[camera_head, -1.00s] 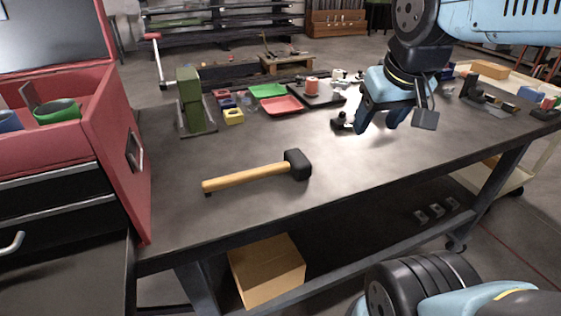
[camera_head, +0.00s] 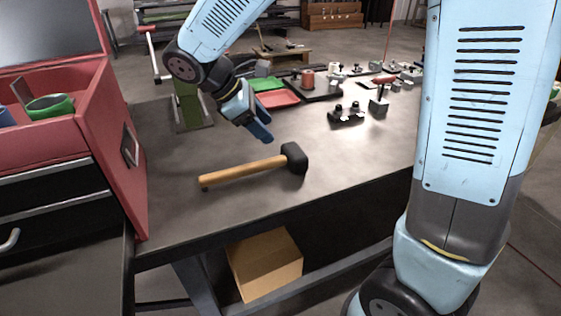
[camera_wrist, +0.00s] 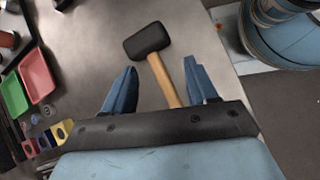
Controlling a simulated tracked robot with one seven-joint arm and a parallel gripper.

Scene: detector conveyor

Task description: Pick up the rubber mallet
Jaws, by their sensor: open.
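The rubber mallet (camera_head: 245,172) has a black head and a light wooden handle. It lies on the grey workbench (camera_head: 190,215) in the head view, head to the right, handle to the left. In the wrist view, its black head (camera_wrist: 147,42) lies beyond the fingertips, and part of the handle shows between the two blue fingers; its far end is hidden behind my gripper's body. My gripper (camera_head: 262,133) is open and empty, above the bench and behind the handle in the head view. Its fingers (camera_wrist: 162,72) also show in the wrist view, apart from the handle.
A red toolbox (camera_head: 95,135) stands at the left of the bench. A green vise-like block (camera_head: 187,105), a red tray (camera_head: 275,99) and a green tray (camera_head: 265,84) stand behind my gripper. A black fixture (camera_head: 346,115) is farther right. The bench around the mallet is clear.

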